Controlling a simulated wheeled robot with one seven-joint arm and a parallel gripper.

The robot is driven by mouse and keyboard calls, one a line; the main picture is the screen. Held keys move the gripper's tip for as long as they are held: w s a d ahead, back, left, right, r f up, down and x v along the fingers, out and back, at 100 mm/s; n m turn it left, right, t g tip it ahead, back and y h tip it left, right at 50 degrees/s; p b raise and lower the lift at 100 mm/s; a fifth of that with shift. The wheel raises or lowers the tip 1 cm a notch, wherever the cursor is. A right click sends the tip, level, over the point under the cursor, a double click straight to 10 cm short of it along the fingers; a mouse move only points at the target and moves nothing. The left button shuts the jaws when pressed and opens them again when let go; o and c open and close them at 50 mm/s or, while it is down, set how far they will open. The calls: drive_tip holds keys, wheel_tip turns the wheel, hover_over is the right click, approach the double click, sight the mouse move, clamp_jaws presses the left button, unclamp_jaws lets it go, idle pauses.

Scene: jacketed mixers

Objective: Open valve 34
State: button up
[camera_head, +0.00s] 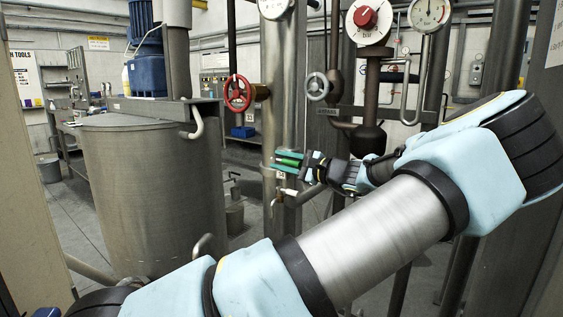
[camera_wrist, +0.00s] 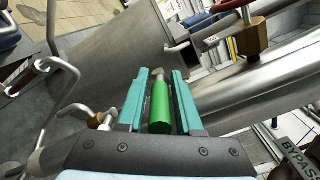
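A green cylindrical handle (camera_wrist: 159,108) with a grey metal end lies between the two teal fingers of my gripper (camera_wrist: 160,73) in the wrist view. A narrow gap shows on both sides of the handle, so the fingers are open around it. In the head view, the green handle (camera_head: 288,161) shows between the fingers of my gripper (camera_head: 277,161), in front of a vertical steel pipe (camera_head: 270,120). I cannot read a number 34 on any part. How the handle joins the pipework is mostly hidden.
A red handwheel (camera_head: 238,93) and a grey handwheel (camera_head: 317,86) are above my gripper. A large steel tank (camera_head: 155,200) stands to the left. A brass fitting (camera_wrist: 251,37) and a BYPASS label (camera_wrist: 292,150) are at the right in the wrist view. Pipes crowd the gripper.

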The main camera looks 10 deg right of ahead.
clamp_jaws()
idle(1.1)
